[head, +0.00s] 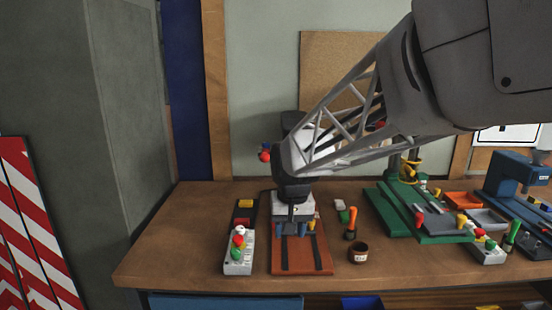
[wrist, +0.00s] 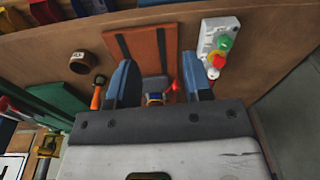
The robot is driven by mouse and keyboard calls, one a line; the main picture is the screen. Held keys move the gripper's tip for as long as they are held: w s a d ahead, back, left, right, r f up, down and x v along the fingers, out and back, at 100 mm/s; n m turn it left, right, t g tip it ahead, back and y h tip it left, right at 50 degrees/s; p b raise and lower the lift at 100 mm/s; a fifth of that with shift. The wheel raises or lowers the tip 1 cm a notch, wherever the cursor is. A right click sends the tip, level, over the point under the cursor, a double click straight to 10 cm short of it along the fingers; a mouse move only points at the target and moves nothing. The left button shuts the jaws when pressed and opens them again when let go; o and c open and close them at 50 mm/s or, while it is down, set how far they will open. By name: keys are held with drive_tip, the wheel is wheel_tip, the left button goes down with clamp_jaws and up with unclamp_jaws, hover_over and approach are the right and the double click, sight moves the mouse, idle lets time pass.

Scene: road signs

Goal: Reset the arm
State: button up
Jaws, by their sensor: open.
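My gripper (head: 291,228) points down over the reddish-brown board (head: 300,262) on the workbench (head: 190,230). In the wrist view my gripper's two blue fingers (wrist: 157,62) stand apart, with nothing clasped between them. Beyond the gap shows the board (wrist: 145,45), with a grey piece and a small blue and yellow part (wrist: 155,98) near its end. My gripper hides part of that end, and I cannot tell its height above the board.
A control box (head: 238,255) with coloured buttons stands left of the board. Green fixtures (head: 388,215) and a blue machine (head: 515,178) crowd the right side. The front left of the bench is clear.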

drive_tip(key=s+d, duration=0.5)
drive_tip(key=s, duration=0.4)
drive_tip(key=s+d+t, duration=0.1)
drive_tip(key=s+d, duration=0.4)
drive_tip(key=s, duration=0.4)
drive_tip(key=s+d+m, duration=0.1)
drive_tip(key=s+d, duration=0.4)
drive_tip(key=s, duration=0.3)
drive_tip(key=shift+s+d+t+h, duration=0.15)
drive_tip(key=shift+s+t+h, duration=0.15)
drive_tip(key=shift+s+h, duration=0.1)
